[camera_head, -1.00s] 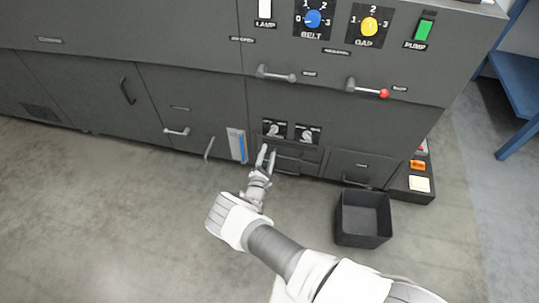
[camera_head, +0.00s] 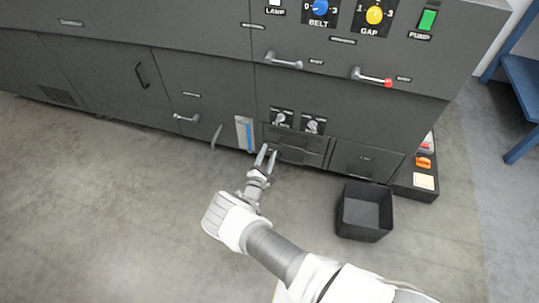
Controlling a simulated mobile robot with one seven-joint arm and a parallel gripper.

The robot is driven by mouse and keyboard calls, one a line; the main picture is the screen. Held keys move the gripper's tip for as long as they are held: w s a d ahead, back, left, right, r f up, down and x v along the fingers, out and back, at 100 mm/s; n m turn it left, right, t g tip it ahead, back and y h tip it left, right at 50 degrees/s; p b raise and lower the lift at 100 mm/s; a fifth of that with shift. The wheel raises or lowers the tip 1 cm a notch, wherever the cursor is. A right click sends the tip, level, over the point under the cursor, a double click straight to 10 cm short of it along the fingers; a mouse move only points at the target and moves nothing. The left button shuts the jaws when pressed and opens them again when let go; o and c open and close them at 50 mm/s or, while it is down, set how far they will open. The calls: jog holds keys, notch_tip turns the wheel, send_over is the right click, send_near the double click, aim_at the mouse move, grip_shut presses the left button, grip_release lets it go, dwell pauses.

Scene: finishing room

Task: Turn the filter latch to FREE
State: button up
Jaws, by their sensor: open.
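Two small grey latch knobs sit side by side on black label plates low on the dark machine front, a left knob (camera_head: 280,118) and a right knob (camera_head: 313,126). Their lettering is too small to read, so I cannot tell which is the filter latch or its setting. Below them is a dark drawer front (camera_head: 296,147) with a bar handle. My gripper (camera_head: 267,151) is open and empty, its two fingers pointing at the machine. In the picture it lies just below and left of the left knob, in front of the drawer's left end, apart from both knobs.
A blue-striped gauge (camera_head: 244,133) and a curved handle (camera_head: 216,137) are left of my gripper. Above are a grey lever (camera_head: 284,61) and a red-tipped lever (camera_head: 372,77). A black open bin (camera_head: 364,212) stands on the floor at right. Floor at left is clear.

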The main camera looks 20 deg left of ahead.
jog(key=shift+s, duration=0.55)
